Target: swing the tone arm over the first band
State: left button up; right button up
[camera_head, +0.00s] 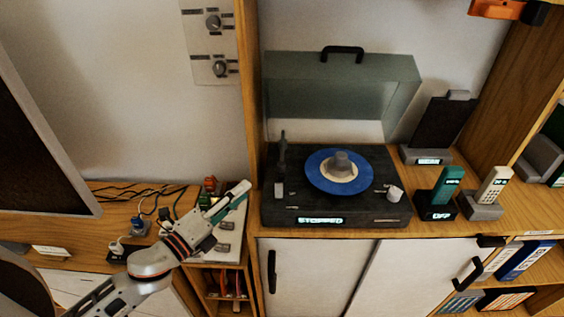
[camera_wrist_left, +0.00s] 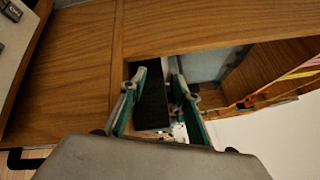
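The turntable (camera_head: 350,212) is a dark box on the wooden cabinet, its small display reading "STOPPED". A blue record (camera_head: 325,178) with a pale label and a grey centre piece lies on it. The dark tone arm (camera_head: 282,158) stands along the left side of the deck, clear of the record. My left gripper (camera_head: 238,197) is left of the turntable's front left corner, apart from the tone arm. Its green-padded fingers (camera_wrist_left: 158,108) are spread in the left wrist view, with a black slab (camera_wrist_left: 152,97) seen between them; I see no grip on it. My right gripper is not in view.
A raised smoky lid (camera_head: 340,90) stands behind the deck. Handsets in docks (camera_head: 440,195) and a dark upright panel (camera_head: 440,122) stand at the right. A cabinet side panel (camera_head: 246,100) rises behind my gripper. Cables and small plugs (camera_head: 140,225) lie at the left.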

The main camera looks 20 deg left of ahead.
aim_at(282, 163)
pick_arm(q)
jog(key=w+d+r+m+g+h, duration=0.1)
jog(key=d+r+m+h, duration=0.1)
jog(key=m, duration=0.4)
jog(key=w+d+r+m+g+h+p, duration=0.1)
jog(key=w+d+r+m+g+h, duration=0.1)
jog(key=m, duration=0.5)
jog(key=w+d+r+m+g+h+p, duration=0.1)
jog(key=w+d+r+m+g+h, duration=0.1)
jog(key=m, duration=0.4)
jog(key=shift+d+r+h, duration=0.3)
jog(key=shift+d+r, duration=0.6)
jog(key=shift+d, duration=0.3)
jog(key=shift+w+d+f, duration=0.15)
jog(key=shift+w+d, duration=0.2)
jog(key=shift+d, duration=0.15)
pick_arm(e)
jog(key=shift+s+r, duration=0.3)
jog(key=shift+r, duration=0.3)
pick_arm(q)
grip_shut()
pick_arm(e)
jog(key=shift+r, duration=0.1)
